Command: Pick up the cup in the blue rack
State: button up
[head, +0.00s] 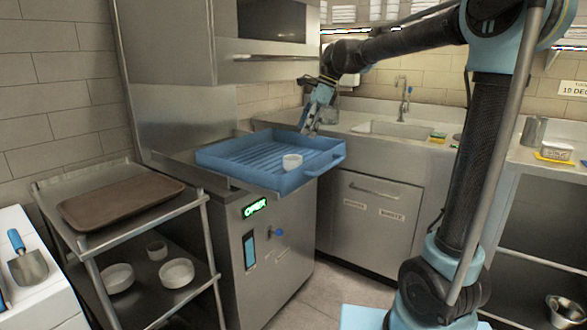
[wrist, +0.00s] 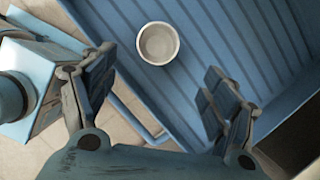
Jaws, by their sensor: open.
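A small white cup (head: 292,161) stands upright in the blue rack (head: 225,158), near its front right part. The rack is a shallow tray with a ribbed floor and a handle on its right end. In the wrist view the cup (wrist: 158,43) is seen from above and looks empty, on the ribbed floor of the rack (wrist: 215,40). My gripper (wrist: 160,100) is open, its fingers spread wide with nothing between them. The cup lies beyond the fingertips, between their lines. In the head view my gripper (head: 308,122) hangs above the rack's back right side, apart from the cup.
The rack rests on a steel machine with a lit green sign (head: 254,208). A steel cart (head: 140,222) at left holds a brown tray (head: 120,200) and several white dishes below. A sink counter (head: 385,140) is behind. The rack's walls surround the cup; its floor nearby looks clear.

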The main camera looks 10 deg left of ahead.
aim_at(293, 165)
jog(key=x, duration=1.3)
jog(key=shift+s+d, duration=0.1)
jog(key=shift+s, duration=0.05)
jog(key=shift+c, duration=0.3)
jog(key=c, duration=1.1)
